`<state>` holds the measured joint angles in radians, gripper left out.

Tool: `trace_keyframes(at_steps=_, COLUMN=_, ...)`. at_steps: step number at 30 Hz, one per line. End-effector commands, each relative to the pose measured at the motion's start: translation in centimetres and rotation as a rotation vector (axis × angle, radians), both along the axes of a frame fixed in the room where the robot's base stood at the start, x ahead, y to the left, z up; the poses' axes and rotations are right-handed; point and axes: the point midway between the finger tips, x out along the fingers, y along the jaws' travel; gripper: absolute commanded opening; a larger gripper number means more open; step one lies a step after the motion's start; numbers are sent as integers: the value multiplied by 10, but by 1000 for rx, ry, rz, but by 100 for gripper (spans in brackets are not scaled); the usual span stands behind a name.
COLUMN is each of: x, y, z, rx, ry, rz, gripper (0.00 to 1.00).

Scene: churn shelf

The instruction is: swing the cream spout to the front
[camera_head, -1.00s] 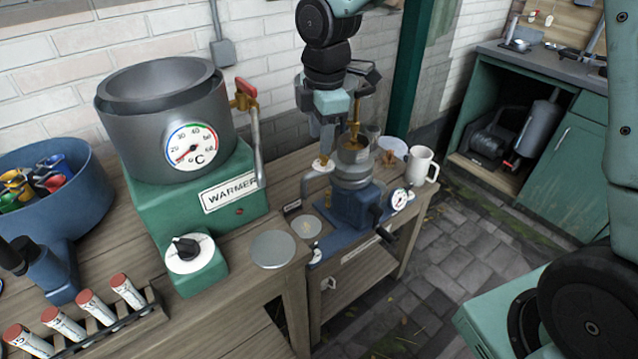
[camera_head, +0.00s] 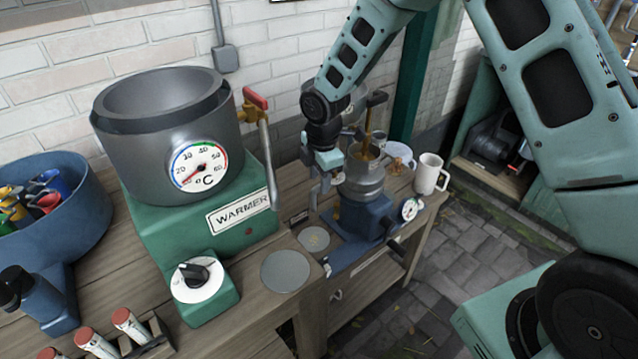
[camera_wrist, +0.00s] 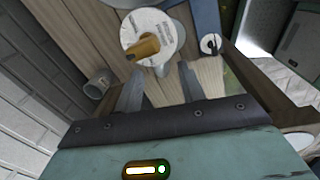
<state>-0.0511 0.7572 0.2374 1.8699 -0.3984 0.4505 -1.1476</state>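The cream separator stands on the small wooden table, with a grey metal bowl (camera_head: 362,182) on a blue base (camera_head: 362,217) and a brass part rising from its top. My gripper (camera_head: 319,196) hangs at the left side of the bowl, fingers down. In the wrist view my gripper (camera_wrist: 160,88) is open, with wooden boards and nothing held between its fingers. A short grey cylinder (camera_wrist: 97,85) lies left of the fingers; I cannot tell if it is a spout. The cream spout is not clearly visible in the head view, where my gripper covers the bowl's left side.
A white mug (camera_head: 430,174) stands right of the separator. Flat grey discs (camera_head: 286,270) lie in front.

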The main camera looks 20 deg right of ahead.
Motion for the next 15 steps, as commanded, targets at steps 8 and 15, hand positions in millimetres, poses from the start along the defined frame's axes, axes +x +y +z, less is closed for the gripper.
trace_keyframes(at_steps=8, x=3, y=1, z=-25, rx=0, ry=-1, rz=1, gripper=40)
trace_keyframes(at_steps=15, x=3, y=0, z=-26, rx=0, ry=-1, rz=0, gripper=40)
